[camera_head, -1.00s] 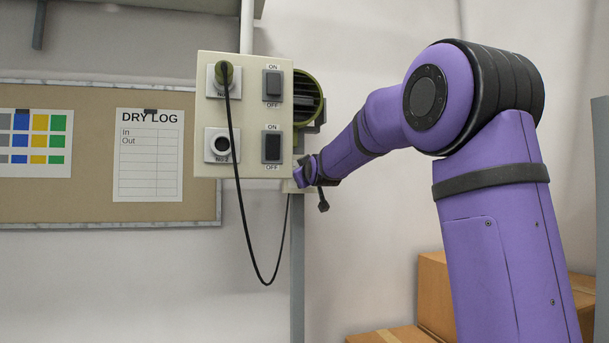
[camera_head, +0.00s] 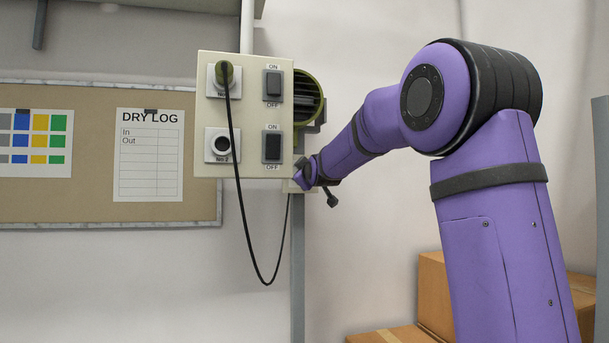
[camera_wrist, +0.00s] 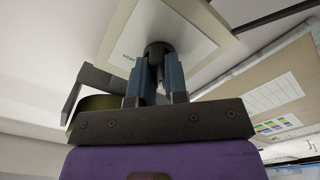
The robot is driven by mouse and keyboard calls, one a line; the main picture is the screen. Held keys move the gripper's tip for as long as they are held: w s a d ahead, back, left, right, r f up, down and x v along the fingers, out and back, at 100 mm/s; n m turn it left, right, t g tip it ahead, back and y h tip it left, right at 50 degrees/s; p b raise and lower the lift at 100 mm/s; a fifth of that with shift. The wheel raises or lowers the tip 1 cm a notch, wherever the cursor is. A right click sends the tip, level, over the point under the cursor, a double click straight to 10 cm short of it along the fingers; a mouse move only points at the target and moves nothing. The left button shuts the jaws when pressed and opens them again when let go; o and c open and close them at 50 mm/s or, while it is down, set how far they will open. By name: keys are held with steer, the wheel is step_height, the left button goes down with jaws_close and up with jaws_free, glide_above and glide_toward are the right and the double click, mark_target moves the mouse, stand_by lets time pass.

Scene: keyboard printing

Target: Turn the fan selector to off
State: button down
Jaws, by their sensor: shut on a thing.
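The fan selector is a dark round knob (camera_wrist: 158,50) on a pale plate (camera_wrist: 185,25), seen in the wrist view with the word HIGH upside down beside it. My gripper (camera_wrist: 157,72) is shut on the knob, one finger on each side. The lower part of the knob is between the fingers, and its pointer setting cannot be made out. In the head view the knob and my fingers are hidden behind the switch panel. A green round fan (camera_head: 317,98) shows behind that panel's right edge.
The switch panel (camera_head: 245,170) has two sockets and two rocker switches, with a black cable (camera_head: 240,200) hanging from the upper socket. A grey post (camera_head: 297,250) stands below. Cardboard boxes (camera_head: 435,285) are at lower right. A notice board (camera_head: 90,205) is at left.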

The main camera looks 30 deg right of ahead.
steer(key=c, duration=1.1)
jaws_free()
steer(key=shift+c, duration=0.2)
steer(key=v, duration=1)
steer(key=shift+s, duration=0.4)
steer(key=shift+a, duration=0.1)
